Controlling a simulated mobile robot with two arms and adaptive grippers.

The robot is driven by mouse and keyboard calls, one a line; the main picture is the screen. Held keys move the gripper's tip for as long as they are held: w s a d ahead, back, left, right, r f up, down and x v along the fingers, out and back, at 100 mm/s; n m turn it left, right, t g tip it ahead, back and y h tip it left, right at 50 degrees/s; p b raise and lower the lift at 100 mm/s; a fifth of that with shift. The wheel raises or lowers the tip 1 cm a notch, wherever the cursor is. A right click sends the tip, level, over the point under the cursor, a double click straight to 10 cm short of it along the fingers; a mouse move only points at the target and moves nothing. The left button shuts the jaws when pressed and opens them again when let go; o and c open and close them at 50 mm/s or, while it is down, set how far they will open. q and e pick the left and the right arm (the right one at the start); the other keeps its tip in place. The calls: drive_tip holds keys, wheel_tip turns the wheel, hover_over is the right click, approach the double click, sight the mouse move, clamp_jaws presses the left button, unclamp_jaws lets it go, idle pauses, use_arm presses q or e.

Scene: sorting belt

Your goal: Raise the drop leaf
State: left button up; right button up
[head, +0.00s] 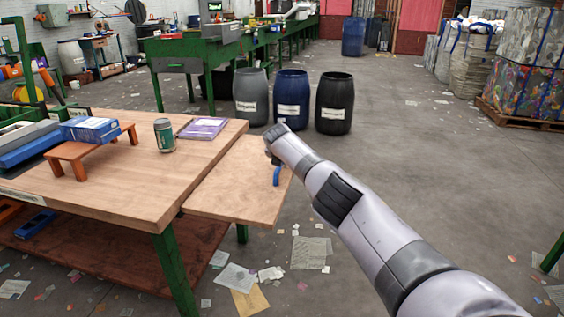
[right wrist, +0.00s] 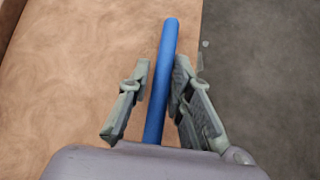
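The drop leaf (head: 235,185) is a pale wooden panel along the right side of the workbench (head: 110,185). Its surface shows from above, nearly flat and seemingly a little below the benchtop; I cannot tell its exact tilt. A blue handle (head: 276,176) is at its outer right edge. My right gripper (head: 273,158) is over that edge, at the handle. In the right wrist view the blue handle (right wrist: 160,85) runs between the fingers of the right gripper (right wrist: 160,75). The fingers are apart, with a visible gap on the left side and little on the right. My left gripper is out of view.
On the bench are a green can (head: 164,135), a purple book (head: 204,128) and a small orange stand (head: 88,148) with a blue box (head: 90,130). Several barrels (head: 334,103) stand behind the leaf. Papers (head: 237,277) litter the floor; the floor at right is mostly free.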

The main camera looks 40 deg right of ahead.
drive_tip(key=o, duration=0.3)
drive_tip(key=shift+a, duration=0.1)
drive_tip(key=shift+f, duration=0.1)
drive_tip(key=shift+v, duration=6)
